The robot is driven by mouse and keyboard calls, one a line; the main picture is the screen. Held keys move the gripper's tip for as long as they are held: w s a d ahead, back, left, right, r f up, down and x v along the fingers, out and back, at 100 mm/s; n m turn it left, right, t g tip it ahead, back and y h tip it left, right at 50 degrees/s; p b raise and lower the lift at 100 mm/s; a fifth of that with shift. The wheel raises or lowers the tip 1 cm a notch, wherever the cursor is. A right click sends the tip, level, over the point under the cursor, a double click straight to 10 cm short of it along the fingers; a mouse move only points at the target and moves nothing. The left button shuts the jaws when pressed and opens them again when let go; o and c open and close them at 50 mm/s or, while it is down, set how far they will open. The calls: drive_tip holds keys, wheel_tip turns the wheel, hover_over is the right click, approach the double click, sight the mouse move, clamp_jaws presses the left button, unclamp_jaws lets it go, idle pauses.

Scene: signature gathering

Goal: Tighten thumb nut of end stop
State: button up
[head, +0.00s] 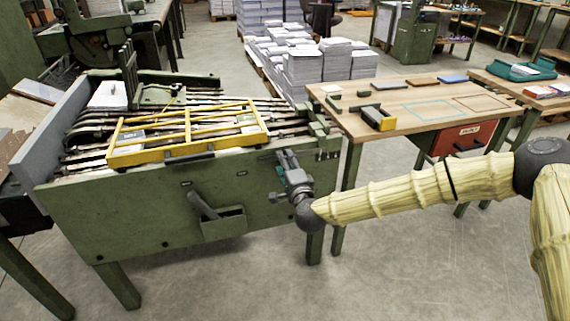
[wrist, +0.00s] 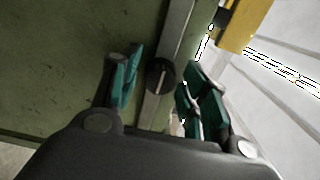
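The thumb nut (wrist: 160,75) is a small round black knob with a pale line across its face. In the wrist view it sits on a grey metal bar (wrist: 180,28), which I take to be part of the end stop, against a green panel. My gripper (wrist: 164,72) is open, with its teal-padded fingers on either side of the nut. A gap shows between each pad and the nut. In the head view my gripper (head: 287,164) is at the front right of the green machine (head: 130,215); the nut cannot be made out there.
A yellow frame (head: 185,133) lies over the machine's bars; a yellow part shows in the wrist view (wrist: 245,22). A green box (head: 223,223) with a lever is on the front panel, left of my gripper. A wooden table (head: 430,105) with small blocks stands at right. Paper stacks stand behind.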

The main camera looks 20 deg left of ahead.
idle(0.3)
drive_tip(key=v, duration=1.2)
drive_tip(key=s+d+f+n+g+h, duration=0.1)
drive_tip(key=s+d+f+n+g, duration=0.2)
drive_tip(key=s+f, duration=0.5)
drive_tip(key=s+d+f+n+g+h, duration=0.1)
drive_tip(key=s+d+f+n+g, duration=0.3)
drive_tip(key=f, duration=0.8)
drive_tip(key=s+d+f+n+g+h, duration=0.1)
drive_tip(key=s+d+f+g+h, duration=0.15)
drive_tip(key=s+d+f, duration=0.55)
drive_tip(key=s+d+f+n+g+h, duration=0.1)
drive_tip(key=s+d+f+g+h, duration=0.15)
drive_tip(key=s+d+f, duration=0.55)
drive_tip(key=s+d+r+n+g+h, duration=0.1)
drive_tip(key=s+d+g+h, duration=0.1)
drive_tip(key=s+d, duration=0.45)
drive_tip(key=s+d+r+n+g+h, duration=0.1)
drive_tip(key=s+d, duration=0.3)
drive_tip(key=d, duration=0.6)
wheel_tip(320, 180, up, 21)
drive_tip(key=p, duration=2.1)
drive_tip(key=shift+a, duration=0.35)
